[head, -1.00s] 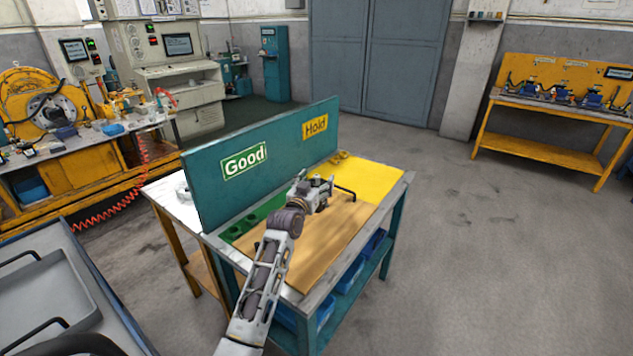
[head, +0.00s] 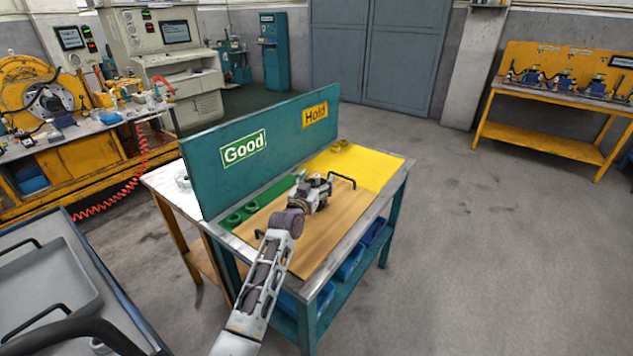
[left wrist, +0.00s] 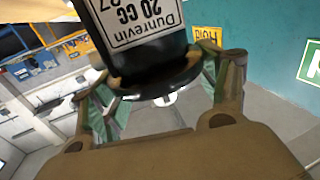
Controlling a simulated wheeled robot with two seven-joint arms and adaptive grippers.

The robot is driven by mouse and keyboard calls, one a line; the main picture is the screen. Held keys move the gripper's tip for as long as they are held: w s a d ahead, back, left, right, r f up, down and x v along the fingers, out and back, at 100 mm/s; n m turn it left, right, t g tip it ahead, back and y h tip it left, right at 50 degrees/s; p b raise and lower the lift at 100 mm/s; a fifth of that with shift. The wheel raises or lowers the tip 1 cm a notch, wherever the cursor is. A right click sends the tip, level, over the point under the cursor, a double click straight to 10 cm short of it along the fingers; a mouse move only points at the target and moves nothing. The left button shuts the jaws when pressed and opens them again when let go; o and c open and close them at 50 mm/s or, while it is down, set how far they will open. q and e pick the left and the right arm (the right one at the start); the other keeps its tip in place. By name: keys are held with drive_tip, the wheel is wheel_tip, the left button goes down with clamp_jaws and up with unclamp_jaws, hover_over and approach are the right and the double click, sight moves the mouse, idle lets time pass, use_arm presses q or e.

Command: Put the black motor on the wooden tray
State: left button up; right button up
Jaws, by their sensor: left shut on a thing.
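My left gripper (head: 318,190) is over the far part of the wooden tray (head: 338,222), which has black handles and lies on the bench. In the left wrist view, the left gripper (left wrist: 165,95) is shut on the black motor (left wrist: 145,50), a dark cylinder with a white label reading "Dunrevin 20 cc". In the head view the motor is mostly hidden by my gripper and wrist. I cannot tell whether it touches the tray. My right gripper is not in view.
A teal panel (head: 285,135) with "Good" and "Hold" signs stands upright behind the tray. A yellow area (head: 370,172) with yellow rings and a green area (head: 266,203) with green rings lie beside the tray. A grey cart (head: 45,285) stands at left.

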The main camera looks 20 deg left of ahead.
use_arm(q)
drive_tip(key=o, duration=2.1)
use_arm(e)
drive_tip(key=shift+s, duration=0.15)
use_arm(q)
drive_tip(key=shift+r, duration=0.1)
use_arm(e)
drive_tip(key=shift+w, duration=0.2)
use_arm(q)
drive_tip(key=shift+s, duration=0.6)
drive_tip(key=shift+s+a, duration=0.15)
drive_tip(key=shift+s, duration=0.9)
drive_tip(key=shift+s+a, duration=0.15)
drive_tip(key=shift+s, duration=1.3)
drive_tip(key=shift+s+p, duration=0.3)
drive_tip(key=shift+s, duration=0.35)
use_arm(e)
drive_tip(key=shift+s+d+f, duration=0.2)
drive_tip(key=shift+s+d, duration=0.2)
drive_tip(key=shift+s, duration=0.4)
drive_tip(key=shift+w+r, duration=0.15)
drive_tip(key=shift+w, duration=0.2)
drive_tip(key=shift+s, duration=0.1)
